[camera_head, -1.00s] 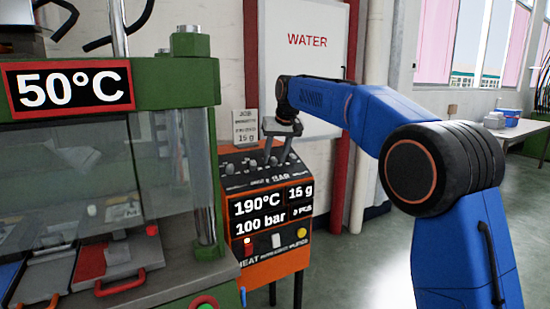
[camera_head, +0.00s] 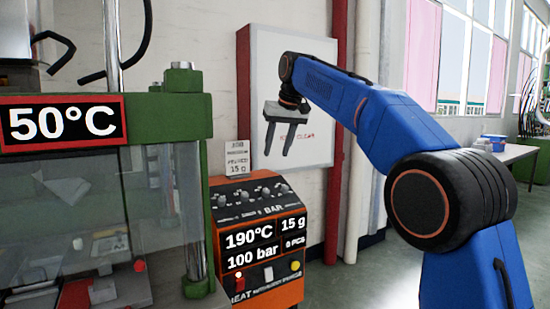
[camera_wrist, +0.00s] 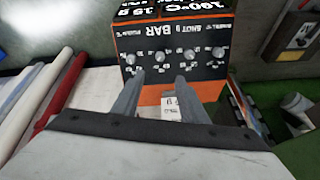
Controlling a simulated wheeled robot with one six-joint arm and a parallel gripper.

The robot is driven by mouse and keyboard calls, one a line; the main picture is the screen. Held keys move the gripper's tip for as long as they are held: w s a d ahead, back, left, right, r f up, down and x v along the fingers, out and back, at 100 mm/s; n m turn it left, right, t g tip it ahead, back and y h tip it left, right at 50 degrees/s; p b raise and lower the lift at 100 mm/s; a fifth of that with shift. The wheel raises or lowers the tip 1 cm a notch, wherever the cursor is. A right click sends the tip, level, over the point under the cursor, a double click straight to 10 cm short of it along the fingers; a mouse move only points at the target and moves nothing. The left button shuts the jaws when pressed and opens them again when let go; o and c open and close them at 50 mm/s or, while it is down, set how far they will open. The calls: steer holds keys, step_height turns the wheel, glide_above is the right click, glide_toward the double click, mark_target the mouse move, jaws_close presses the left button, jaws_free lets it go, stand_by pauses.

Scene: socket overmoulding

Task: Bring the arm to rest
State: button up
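My gripper (camera_head: 288,150) hangs at the end of my blue arm in the head view, fingers pointing down and apart. It is in front of the white wall board, above and right of the orange and black control panel. In the wrist view, my gripper (camera_wrist: 160,85) shows two grey fingers spread with a gap between them. Nothing is held between them. The control panel (camera_head: 262,215) reads 190°C, 15 g, 100 bar and 0 PCS. It also shows beyond the fingertips in the wrist view (camera_wrist: 175,45).
A green press (camera_head: 185,120) with a 50°C display and clear guard stands at the left. Red and white pipes (camera_head: 361,120) run up the wall behind my arm. A table (camera_head: 512,153) stands far right. The floor there looks clear.

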steer(key=shift+s+r, duration=0.1)
steer(key=shift+r, duration=0.1)
steer(key=shift+d, duration=0.1)
steer(key=s+d+f+m+h, duration=0.1)
steer(key=s+d+f, duration=0.4)
steer(key=s+d, duration=0.6)
steer(key=s+d+f+m, duration=0.1)
steer(key=s+d+f, duration=0.3)
steer(key=s+d, duration=0.65)
steer(key=s+d+f, duration=0.3)
steer(key=s+f, duration=0.5)
steer(key=f, duration=0.1)
steer(key=s+d+f+m+h, duration=0.1)
steer(key=s+d+f, duration=0.3)
steer(key=s+f, duration=0.4)
steer(key=s+d+f+m, duration=0.1)
steer(key=s+d+f, duration=0.3)
steer(key=s+f, duration=0.5)
steer(key=shift+s+f+t+h, duration=0.3)
steer(key=shift+s+f+h, duration=0.05)
steer(key=shift+s+h, duration=0.05)
